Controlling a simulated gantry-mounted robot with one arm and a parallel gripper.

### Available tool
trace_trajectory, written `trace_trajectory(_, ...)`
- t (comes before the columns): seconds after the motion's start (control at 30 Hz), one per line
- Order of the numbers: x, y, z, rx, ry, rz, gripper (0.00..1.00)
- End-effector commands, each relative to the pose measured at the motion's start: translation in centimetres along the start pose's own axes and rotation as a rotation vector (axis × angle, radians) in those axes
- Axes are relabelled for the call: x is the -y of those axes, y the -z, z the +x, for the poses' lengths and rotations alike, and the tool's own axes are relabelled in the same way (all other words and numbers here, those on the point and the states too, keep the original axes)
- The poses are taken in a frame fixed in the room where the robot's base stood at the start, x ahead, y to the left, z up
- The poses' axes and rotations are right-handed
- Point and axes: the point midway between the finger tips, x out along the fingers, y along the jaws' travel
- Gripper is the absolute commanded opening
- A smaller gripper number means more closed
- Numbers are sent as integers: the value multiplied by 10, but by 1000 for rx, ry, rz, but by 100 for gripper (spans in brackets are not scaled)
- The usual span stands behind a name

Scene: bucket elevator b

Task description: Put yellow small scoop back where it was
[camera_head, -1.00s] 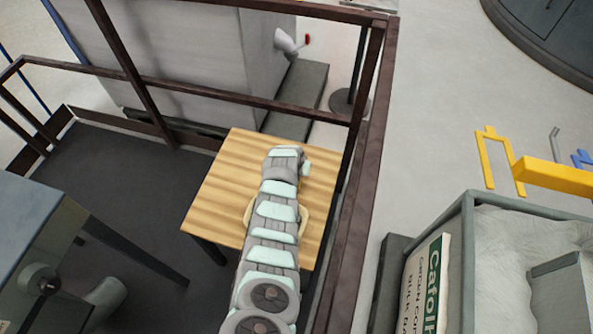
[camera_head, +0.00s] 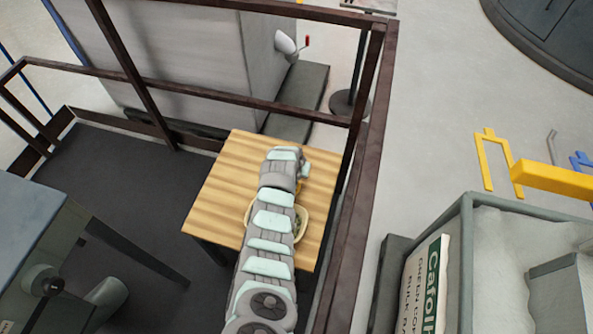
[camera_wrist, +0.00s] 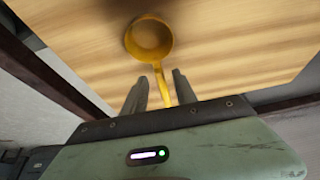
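The yellow small scoop shows in the wrist view, with its round cup (camera_wrist: 149,38) over the wooden table top. Its thin handle (camera_wrist: 158,82) runs back toward my gripper. My gripper (camera_wrist: 160,76) has its two fingers apart, with the handle between them and a gap visible on each side. I cannot tell whether the scoop touches the table. In the head view my arm hides most of the gripper, and only a small bit of yellow (camera_head: 299,187) shows beside it over the table.
The wooden table (camera_head: 222,195) holds a pale bowl (camera_head: 302,222), partly hidden under my arm. A dark brown railing (camera_head: 350,205) runs close along the table's right side. The table's left part is clear.

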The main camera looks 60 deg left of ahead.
Motion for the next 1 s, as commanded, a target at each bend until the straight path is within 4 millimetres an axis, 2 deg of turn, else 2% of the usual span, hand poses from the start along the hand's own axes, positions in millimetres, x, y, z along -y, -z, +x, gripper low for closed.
trace_trajectory(0.6, 1, 2, -83, -5, 2, 2, 34)
trace_trajectory(0.8, 1, 0, -97, 1, 2, 2, 34)
trace_trajectory(1.0, 0, 0, -100, 0, 2, 1, 34)
